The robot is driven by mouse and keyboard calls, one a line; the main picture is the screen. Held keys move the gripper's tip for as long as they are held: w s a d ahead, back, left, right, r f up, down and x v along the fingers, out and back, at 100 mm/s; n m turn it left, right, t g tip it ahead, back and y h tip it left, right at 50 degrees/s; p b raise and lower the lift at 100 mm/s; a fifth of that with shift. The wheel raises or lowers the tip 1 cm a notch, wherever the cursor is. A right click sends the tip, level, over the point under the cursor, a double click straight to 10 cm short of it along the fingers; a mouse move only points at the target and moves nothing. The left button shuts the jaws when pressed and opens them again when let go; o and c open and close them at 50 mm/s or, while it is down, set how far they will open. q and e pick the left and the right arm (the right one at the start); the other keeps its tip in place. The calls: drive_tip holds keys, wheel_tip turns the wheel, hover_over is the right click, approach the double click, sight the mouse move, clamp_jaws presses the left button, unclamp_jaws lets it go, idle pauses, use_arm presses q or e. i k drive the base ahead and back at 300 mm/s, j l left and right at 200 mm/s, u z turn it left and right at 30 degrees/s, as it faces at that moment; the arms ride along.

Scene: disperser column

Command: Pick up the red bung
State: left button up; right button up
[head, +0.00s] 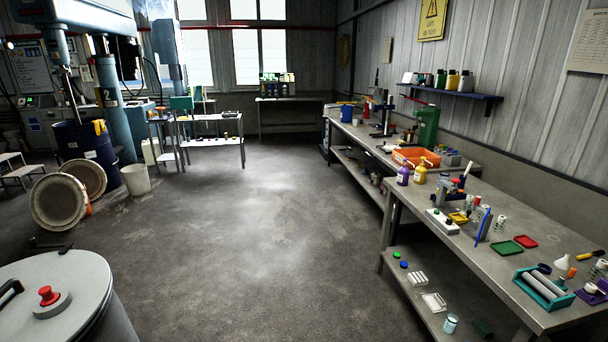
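A red knob-shaped piece (47,294), which looks like the red bung, stands on a round pale base on top of a large grey lidded vessel (88,272) at the lower left. Whether it is fixed or loose cannot be told. Other small red items show on the right bench, too small to identify for sure. Neither of my grippers is in view.
A long grey workbench (470,222) with bottles, trays and tools runs along the right wall, with a lower shelf. A dark blue drum (88,148), round lids (58,203) and a white bucket (137,180) stand left. The middle floor (255,230) is clear.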

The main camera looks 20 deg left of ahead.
sight(49, 298)
drive_tip(key=i+j+u, duration=0.1)
drive_tip(key=u, duration=0.35)
drive_tip(key=i+j+u, duration=0.1)
drive_tip(key=u, duration=0.4)
drive_tip(key=i+u, duration=0.2)
drive_tip(key=u, duration=0.25)
drive_tip(key=i+u, duration=0.1)
drive_tip(key=u, duration=0.35)
drive_tip(key=i+l+u, duration=0.1)
drive_tip(key=u, duration=0.4)
drive_tip(key=i+l+u, duration=0.15)
drive_tip(key=u, duration=0.3)
drive_tip(key=i+l+u, duration=0.1)
drive_tip(key=u, duration=0.35)
